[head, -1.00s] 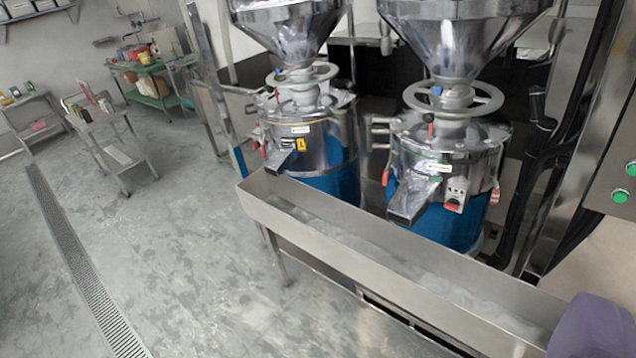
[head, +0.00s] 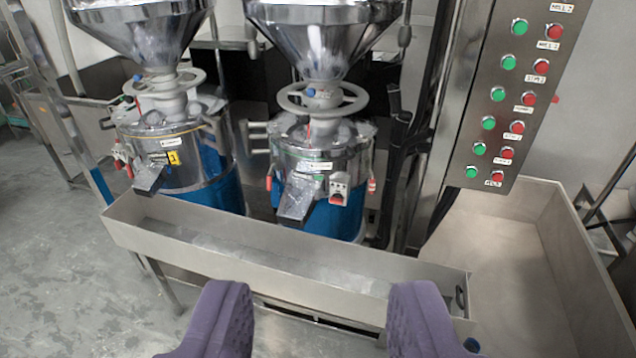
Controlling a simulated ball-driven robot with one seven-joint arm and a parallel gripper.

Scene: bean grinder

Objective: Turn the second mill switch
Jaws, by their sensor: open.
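Two steel mills with blue lower bodies stand side by side behind a long trough: the left mill (head: 178,150) and the right mill (head: 318,160). Each has a funnel hopper and a handwheel. The right mill carries a small switch box with a red switch (head: 337,188) on its front, right of its spout. A control panel (head: 512,90) at the upper right has rows of green and red buttons; small labels beside the top ones seem to read "MILL 2". My gripper (head: 320,293) is open and empty, its purple fingers apart at the bottom, in front of the trough.
The steel trough (head: 290,262) runs between my gripper and the mills. A large steel basin (head: 500,255) stands at the right under the control panel. Dark cables (head: 405,170) hang beside the right mill. Grey floor (head: 60,270) is open at the left.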

